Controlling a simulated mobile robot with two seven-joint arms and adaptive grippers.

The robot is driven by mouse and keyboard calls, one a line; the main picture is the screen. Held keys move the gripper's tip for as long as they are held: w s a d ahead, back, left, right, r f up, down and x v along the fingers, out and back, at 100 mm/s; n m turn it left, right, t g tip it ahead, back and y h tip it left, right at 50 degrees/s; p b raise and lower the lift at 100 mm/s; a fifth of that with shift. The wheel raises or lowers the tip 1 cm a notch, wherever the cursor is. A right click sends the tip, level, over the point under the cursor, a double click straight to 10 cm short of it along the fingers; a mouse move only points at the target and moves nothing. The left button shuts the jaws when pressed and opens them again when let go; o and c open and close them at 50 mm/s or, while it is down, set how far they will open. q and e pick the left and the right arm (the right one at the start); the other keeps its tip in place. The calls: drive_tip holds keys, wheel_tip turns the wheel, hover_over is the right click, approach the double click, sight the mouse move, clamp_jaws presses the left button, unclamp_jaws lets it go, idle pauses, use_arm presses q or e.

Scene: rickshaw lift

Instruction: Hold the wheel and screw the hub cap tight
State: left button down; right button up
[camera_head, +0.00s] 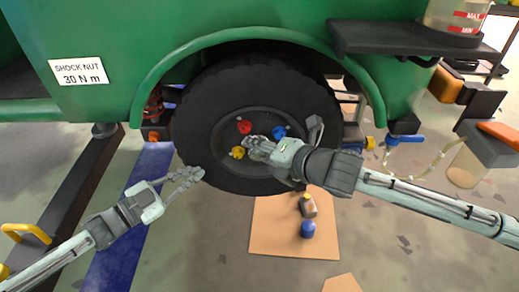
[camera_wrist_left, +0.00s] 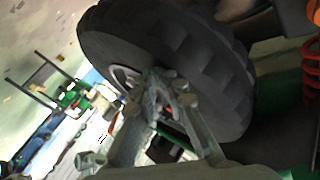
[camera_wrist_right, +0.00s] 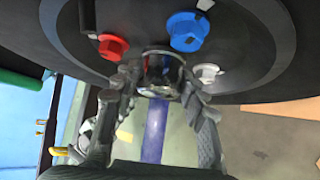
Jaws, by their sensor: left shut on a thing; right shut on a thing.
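The wheel (camera_head: 200,110) has a black knobbly tire and sits under the green fender; it also fills the upper part of the left wrist view (camera_wrist_left: 185,45). My left gripper (camera_head: 194,174) is at the tire's lower left edge, its jaws shut on the wheel; the exact contact is hard to see. My right gripper (camera_head: 254,146) is at the wheel's centre.
Red (camera_head: 244,126), blue (camera_head: 279,131) and yellow (camera_head: 238,152) nuts surround the hub; a white one (camera_wrist_right: 207,72) shows in the right wrist view. A cardboard sheet (camera_head: 270,235) with a bottle (camera_head: 307,206) and blue cap (camera_head: 308,229) lies below. A dark shelf (camera_head: 390,38) juts out upper right.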

drive_tip(key=m+y, duration=0.1)
drive_tip(key=m+t+y, duration=0.1)
drive_tip(key=y, duration=0.1)
drive_tip(key=shift+s+f+m, duration=0.1)
drive_tip(key=shift+f+m, duration=0.1)
drive_tip(key=shift+m, duration=0.1)
drive_tip(key=m+t+y, duration=0.2)
drive_tip(key=m, duration=0.1)
drive_tip(key=shift+y, duration=0.3)
drive_tip(key=m+t+y, duration=0.1)
drive_tip(key=m+t, duration=0.2)
drive_tip(key=m, duration=0.1)
drive_tip(key=shift+a+f+t, duration=0.1)
drive_tip(key=shift+t, duration=0.2)
drive_tip(key=shift+m+t+h, duration=0.5)
drive_tip(key=shift+m+t, duration=1.7)
drive_tip(key=shift+m, duration=1.1)
drive_tip(key=o, duration=1.2)
drive_tip(key=shift+c, duration=0.2)
